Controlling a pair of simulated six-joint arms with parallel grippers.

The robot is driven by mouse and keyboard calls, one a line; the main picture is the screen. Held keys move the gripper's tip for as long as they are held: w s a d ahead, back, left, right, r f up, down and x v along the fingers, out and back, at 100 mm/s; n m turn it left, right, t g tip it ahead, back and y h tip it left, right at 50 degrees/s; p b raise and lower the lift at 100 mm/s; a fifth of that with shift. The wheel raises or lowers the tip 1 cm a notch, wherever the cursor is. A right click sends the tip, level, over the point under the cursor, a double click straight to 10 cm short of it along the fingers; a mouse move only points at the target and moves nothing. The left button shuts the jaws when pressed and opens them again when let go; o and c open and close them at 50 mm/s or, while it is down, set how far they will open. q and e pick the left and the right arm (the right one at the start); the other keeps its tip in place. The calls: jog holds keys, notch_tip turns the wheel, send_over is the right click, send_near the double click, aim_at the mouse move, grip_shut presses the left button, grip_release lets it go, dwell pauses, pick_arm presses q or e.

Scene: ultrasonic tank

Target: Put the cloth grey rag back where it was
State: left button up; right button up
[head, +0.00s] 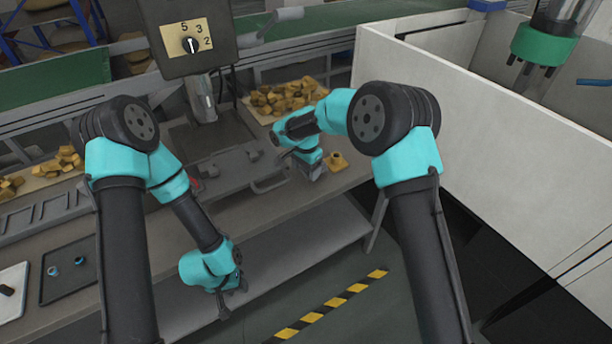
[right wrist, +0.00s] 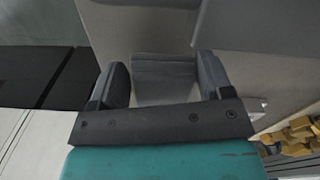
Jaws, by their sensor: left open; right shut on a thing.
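My right gripper (head: 313,172) is over the right part of the bench, beside the grey lid-like panel with a handle. In the right wrist view, a flat grey piece (right wrist: 165,75), which looks like the grey rag, sits between the two fingers (right wrist: 165,88). The fingers are shut on it. In the head view the rag is mostly hidden by the gripper and too small to make out. My left gripper (head: 232,303) hangs low in front of the bench's front edge, open and empty.
The grey panel with its handle (head: 268,184) lies on the bench (head: 345,180). A small yellow-brown part (head: 337,161) is right of my right gripper. Trays of yellow parts (head: 285,95) stand behind. A dark tray (head: 70,285) is at left. A white-walled enclosure (head: 500,130) stands right.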

aim_at(306, 181)
jog(key=shift+f, duration=1.7)
jog(key=shift+f, duration=0.1)
jog(key=o, duration=1.2)
notch_tip(306, 181, up, 12)
jog(key=shift+r, duration=0.15)
